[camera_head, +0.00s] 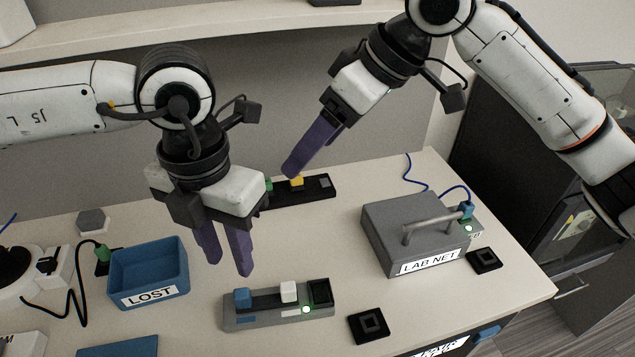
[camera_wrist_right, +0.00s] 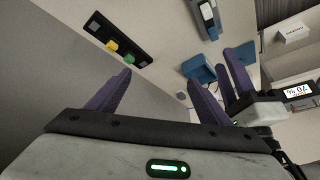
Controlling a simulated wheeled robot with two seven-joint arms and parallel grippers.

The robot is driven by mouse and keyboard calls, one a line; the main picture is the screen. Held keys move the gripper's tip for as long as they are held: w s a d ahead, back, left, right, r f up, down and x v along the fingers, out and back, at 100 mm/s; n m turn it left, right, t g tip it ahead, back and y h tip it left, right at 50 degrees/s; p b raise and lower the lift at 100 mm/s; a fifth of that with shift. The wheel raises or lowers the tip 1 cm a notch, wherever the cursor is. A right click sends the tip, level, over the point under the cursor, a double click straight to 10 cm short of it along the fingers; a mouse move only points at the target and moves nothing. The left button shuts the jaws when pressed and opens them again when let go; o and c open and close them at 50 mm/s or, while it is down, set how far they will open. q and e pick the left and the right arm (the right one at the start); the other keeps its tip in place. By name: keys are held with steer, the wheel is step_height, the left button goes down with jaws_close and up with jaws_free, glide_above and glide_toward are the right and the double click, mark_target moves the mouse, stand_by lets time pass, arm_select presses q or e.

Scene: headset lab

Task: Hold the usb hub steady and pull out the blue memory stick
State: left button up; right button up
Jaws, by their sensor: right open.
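The grey usb hub (camera_head: 255,320) lies on the table at front centre. The blue memory stick (camera_head: 242,298) stands in its left end, with a white stick (camera_head: 289,291) to the right and a green light lit. My left gripper (camera_head: 226,257) points down above and behind the hub, its purple fingers apart and empty, not touching it. My right gripper (camera_head: 291,170) is farther back, above the rear black strip. The right wrist view shows its fingers (camera_wrist_right: 160,82) spread with nothing between them. The hub appears small at the top of that view.
A black strip (camera_head: 318,189) with yellow and green sticks lies at the back. A blue LOST bin (camera_head: 150,270) stands left, with a cable beside it. A grey LAB NET box (camera_head: 385,222) stands right. Black square pads (camera_head: 369,325) lie near the front edge.

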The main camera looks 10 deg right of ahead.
steer(key=s+a+f+n+g+h, duration=0.25)
steer(key=s+f+n, duration=0.2)
steer(key=f, duration=0.25)
steer(key=n+h, duration=0.3)
steer(key=n, duration=0.1)
glide_above(318, 293)
step_height(318, 293, down, 6)
steer(key=shift+m+g, duration=0.25)
steer(key=shift+g, duration=0.1)
step_height(318, 293, down, 10)
steer(key=shift+r, duration=0.2)
